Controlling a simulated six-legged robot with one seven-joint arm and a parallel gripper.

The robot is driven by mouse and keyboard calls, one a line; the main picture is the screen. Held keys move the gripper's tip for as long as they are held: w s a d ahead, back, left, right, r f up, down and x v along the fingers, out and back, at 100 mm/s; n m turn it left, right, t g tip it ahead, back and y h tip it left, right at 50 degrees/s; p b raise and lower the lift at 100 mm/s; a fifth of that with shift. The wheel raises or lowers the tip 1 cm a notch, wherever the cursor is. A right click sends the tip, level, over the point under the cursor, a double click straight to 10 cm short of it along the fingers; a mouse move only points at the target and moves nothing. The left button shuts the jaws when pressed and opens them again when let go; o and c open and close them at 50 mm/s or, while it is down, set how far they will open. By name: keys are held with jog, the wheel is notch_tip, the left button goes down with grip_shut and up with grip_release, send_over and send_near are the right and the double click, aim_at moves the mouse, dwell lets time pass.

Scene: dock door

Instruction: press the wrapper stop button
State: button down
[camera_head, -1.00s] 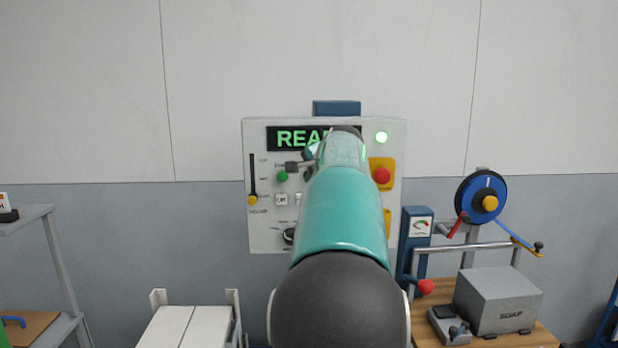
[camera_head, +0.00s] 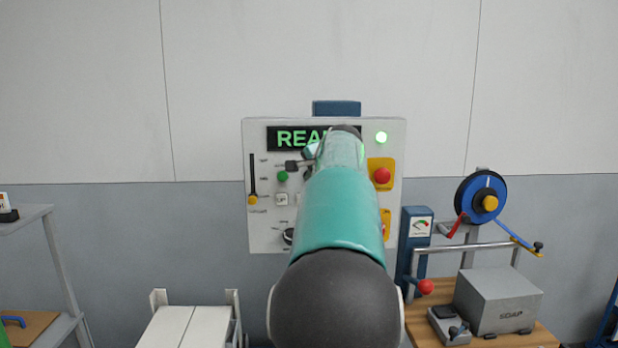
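A light grey control panel (camera_head: 330,247) is mounted on the wall ahead. A round red button (camera_head: 382,175) sits on a yellow plate on its right side, clear of my arm. A second yellow plate with some red (camera_head: 386,224) is below it, partly hidden by my arm. A green button (camera_head: 282,176) is on the left side. The labels are too small to read. My gripper (camera_head: 298,165) shows only as a small dark end left of my forearm, in front of the panel between the green button and display. Its fingers are mostly hidden.
A slider (camera_head: 252,180) and dark knob (camera_head: 289,236) are on the left. A bench (camera_head: 540,338) with a grey box (camera_head: 497,300) and blue reel (camera_head: 482,196) stands right.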

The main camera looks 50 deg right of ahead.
jog(key=shift+w+d, duration=0.3)
jog(key=shift+d, duration=0.05)
dwell(0.7)
dwell(0.4)
jog(key=shift+s+a, duration=0.55)
jog(key=shift+a, duration=0.1)
jog(key=shift+s+a, duration=0.1)
jog(key=s+a, duration=0.3)
jog(key=shift+a, duration=0.3)
dwell(0.8)
